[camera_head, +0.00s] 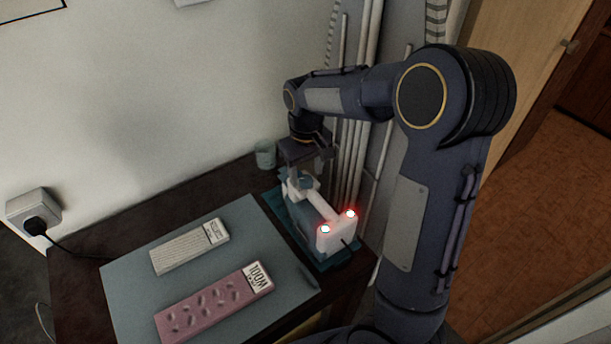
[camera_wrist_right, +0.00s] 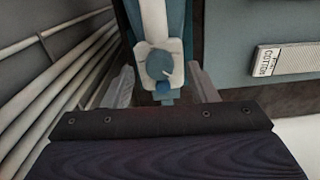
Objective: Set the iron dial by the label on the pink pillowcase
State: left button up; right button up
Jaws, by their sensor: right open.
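The pink pillowcase (camera_head: 205,309) lies folded on the grey-blue mat at the front; its white label (camera_head: 257,279) reads WOOL. My left gripper is not in view.
A pale striped cloth (camera_head: 188,248) lies on the mat (camera_head: 125,284); its label (camera_wrist_right: 264,62) reads COTTON. A small cup (camera_head: 265,154) stands at the back. White pipes (camera_wrist_right: 50,95) run close beside the iron. A plugged wall socket (camera_head: 35,210) is at left.

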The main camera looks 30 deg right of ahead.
jog(key=shift+f, duration=1)
jog(key=c, duration=1)
jog(key=shift+r+m, duration=0.1)
jog(key=shift+m, duration=0.3)
jog(key=m+p, duration=0.1)
jog(key=m, duration=0.1)
jog(key=shift+m, duration=0.4)
jog(key=shift+m+p, duration=0.5)
jog(key=shift+m, duration=1.5)
